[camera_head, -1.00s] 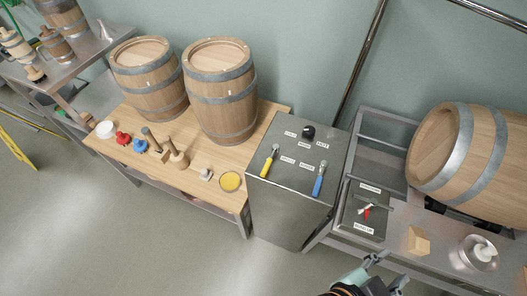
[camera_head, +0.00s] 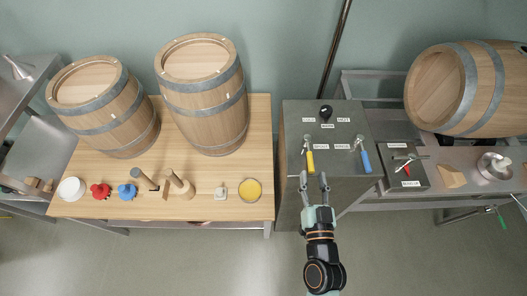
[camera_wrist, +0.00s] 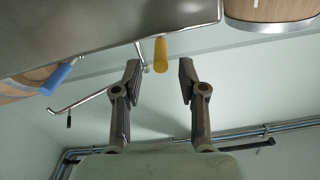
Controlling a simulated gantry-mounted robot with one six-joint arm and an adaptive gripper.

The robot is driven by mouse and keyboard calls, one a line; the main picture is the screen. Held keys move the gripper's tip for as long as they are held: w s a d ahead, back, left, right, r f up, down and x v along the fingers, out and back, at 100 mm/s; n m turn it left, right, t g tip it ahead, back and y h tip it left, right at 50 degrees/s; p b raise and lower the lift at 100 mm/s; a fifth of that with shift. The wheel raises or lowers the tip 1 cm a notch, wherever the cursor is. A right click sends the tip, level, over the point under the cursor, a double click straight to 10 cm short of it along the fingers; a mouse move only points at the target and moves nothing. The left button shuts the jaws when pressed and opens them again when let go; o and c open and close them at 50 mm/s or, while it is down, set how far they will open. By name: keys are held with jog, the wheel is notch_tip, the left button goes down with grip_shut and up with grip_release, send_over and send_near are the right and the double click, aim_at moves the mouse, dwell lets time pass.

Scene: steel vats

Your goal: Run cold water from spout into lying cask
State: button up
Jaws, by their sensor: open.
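The lying cask (camera_head: 455,88) rests on its side on the rack at the right, with its wooden head facing left. A steel control box (camera_head: 290,185) stands left of it. It has a yellow-handled lever (camera_head: 310,161), a blue-handled lever (camera_head: 365,161), a black knob (camera_head: 326,111) and small labels, one seeming to read COLD. My gripper (camera_head: 314,180) is open and empty just in front of the yellow lever. In the wrist view the yellow handle (camera_wrist: 160,54) shows between and beyond my fingertips, apart from them. A thin bent pipe with a dark end (camera_wrist: 75,106), perhaps the spout, also shows there.
A smaller box with a red-handled valve (camera_head: 404,168), a wooden wedge (camera_head: 451,176) and a steel bowl (camera_head: 494,166) sit below the lying cask. Left, a wooden bench (camera_head: 262,120) carries two upright casks (camera_head: 202,95) (camera_head: 103,105) and small tools. The floor in front is clear.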

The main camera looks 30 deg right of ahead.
aim_at(308, 142)
jog(key=shift+w+d, duration=0.15)
jog(key=shift+w, duration=0.35)
jog(key=x, duration=0.7)
jog(key=shift+w+d+p, duration=0.15)
jog(key=shift+d+p, duration=0.05)
jog(key=shift+p, duration=0.1)
jog(key=shift+c, duration=0.3)
grip_shut()
